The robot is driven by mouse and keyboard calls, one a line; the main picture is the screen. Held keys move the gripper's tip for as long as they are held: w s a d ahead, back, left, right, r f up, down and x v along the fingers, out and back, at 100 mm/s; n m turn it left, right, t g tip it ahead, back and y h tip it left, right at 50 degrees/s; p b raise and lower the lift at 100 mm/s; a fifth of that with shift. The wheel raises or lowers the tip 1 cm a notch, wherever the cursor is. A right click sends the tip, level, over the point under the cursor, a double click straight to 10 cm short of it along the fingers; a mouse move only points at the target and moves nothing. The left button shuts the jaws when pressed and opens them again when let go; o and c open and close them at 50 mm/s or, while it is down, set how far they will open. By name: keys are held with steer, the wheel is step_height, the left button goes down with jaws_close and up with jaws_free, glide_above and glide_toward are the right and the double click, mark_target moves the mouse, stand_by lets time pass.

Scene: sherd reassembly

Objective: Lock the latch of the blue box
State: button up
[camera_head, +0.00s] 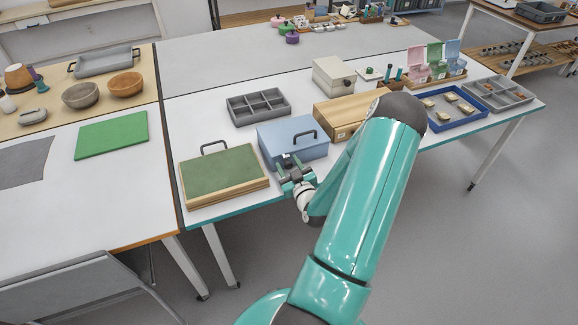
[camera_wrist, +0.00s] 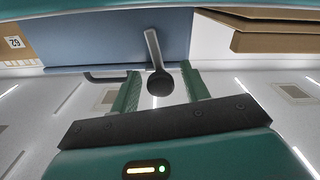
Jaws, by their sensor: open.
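My gripper (camera_head: 288,163) is at the box's front face. In the wrist view my gripper (camera_wrist: 160,70) is open, with the knob between its two green fingers and gaps on both sides.
A green-topped wooden case (camera_head: 224,173) stands left of the box, close to my gripper. A wooden box (camera_head: 345,113) stands to the right, partly behind my arm. A grey divided tray (camera_head: 258,106) lies behind. The floor in front of the table is clear.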

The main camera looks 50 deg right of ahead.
steer(key=c, duration=0.9)
steer(key=shift+s+d+m, duration=0.15)
steer(key=shift+d+m, duration=0.05)
steer(key=shift+m, duration=0.45)
steer(key=shift+s+d+m, duration=0.1)
steer(key=shift+d+m, duration=0.05)
steer(key=shift+m, duration=0.5)
steer(key=shift+c, duration=0.2)
steer(key=o, duration=0.9)
steer(key=shift+o, duration=0.2)
steer(key=v, duration=1.3)
steer(key=shift+s+a, duration=0.2)
steer(key=shift+s, duration=0.1)
